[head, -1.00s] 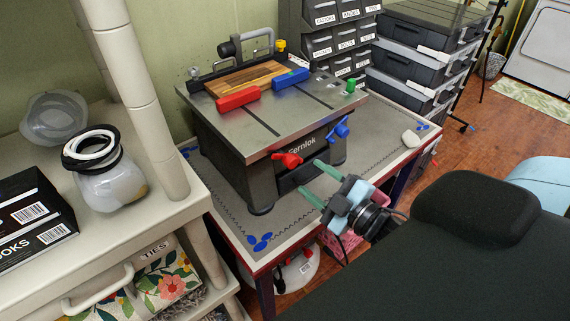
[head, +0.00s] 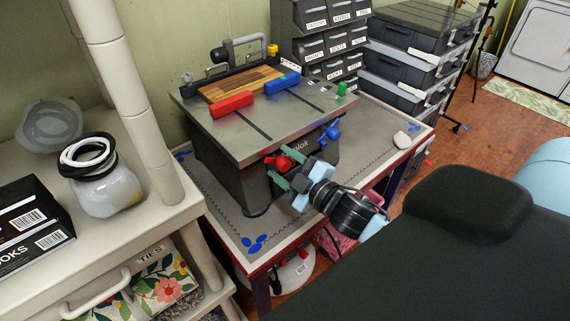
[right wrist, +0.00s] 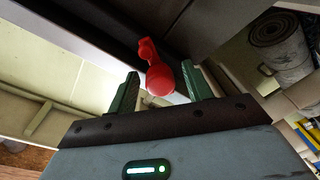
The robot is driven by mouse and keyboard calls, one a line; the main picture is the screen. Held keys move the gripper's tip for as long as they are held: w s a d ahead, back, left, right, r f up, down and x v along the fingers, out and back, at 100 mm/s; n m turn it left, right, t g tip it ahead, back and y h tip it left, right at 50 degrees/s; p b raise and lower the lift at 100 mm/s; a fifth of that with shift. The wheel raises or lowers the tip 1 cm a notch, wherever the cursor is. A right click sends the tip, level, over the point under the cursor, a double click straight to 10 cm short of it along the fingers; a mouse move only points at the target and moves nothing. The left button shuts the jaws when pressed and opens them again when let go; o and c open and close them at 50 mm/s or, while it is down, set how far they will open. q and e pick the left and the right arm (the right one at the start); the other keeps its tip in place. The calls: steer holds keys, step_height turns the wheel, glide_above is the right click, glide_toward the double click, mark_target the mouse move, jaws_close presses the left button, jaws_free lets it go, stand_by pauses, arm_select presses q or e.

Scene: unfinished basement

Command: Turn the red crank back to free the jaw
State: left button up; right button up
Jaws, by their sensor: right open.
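The red crank (head: 285,163) is on the front of the grey bench machine (head: 220,163). My right gripper (head: 276,170) is at the crank, with its green fingers open. In the right wrist view the red crank (right wrist: 158,78) shows between the two open fingers (right wrist: 160,88), with a gap on both sides. On the machine's top, a red jaw block (head: 231,104) and a blue jaw block (head: 282,83) lie by a striped wooden board (head: 240,82). A blue crank (head: 329,134) is on the front, right of the red one. My left gripper is not in view.
The machine stands on a table with a grey mat (head: 227,223). A cream shelf (head: 155,208) with a jar (head: 105,188) and black boxes is at left. Drawer bins (head: 325,40) stand behind. A white object (head: 401,138) lies on the mat at right.

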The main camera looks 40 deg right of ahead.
steer(key=c, duration=1)
steer(key=shift+o, duration=0.2)
steer(key=shift+r+n+p, duration=0.1)
steer(key=shift+n+p, duration=0.35)
steer(key=shift+n, duration=0.25)
steer(key=n+p, duration=0.1)
steer(key=n, duration=0.2)
steer(key=shift+r+p, duration=0.1)
steer(key=shift+p, duration=0.25)
steer(key=n+p, duration=0.1)
steer(key=n, duration=0.2)
steer(key=shift+n, duration=0.3)
steer(key=n, duration=0.1)
steer(key=n+p, duration=0.1)
steer(key=shift+f+n+g+h, duration=0.2)
steer(key=shift+n+g+h, duration=0.1)
steer(key=shift+n, duration=0.9)
steer(key=n, duration=0.4)
steer(key=shift+f+h, duration=0.1)
steer(key=shift+h, duration=0.3)
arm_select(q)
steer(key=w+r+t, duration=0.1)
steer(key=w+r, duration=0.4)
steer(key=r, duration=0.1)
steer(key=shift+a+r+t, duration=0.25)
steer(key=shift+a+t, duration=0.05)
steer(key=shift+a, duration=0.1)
arm_select(e)
steer(key=shift+n, duration=2.2)
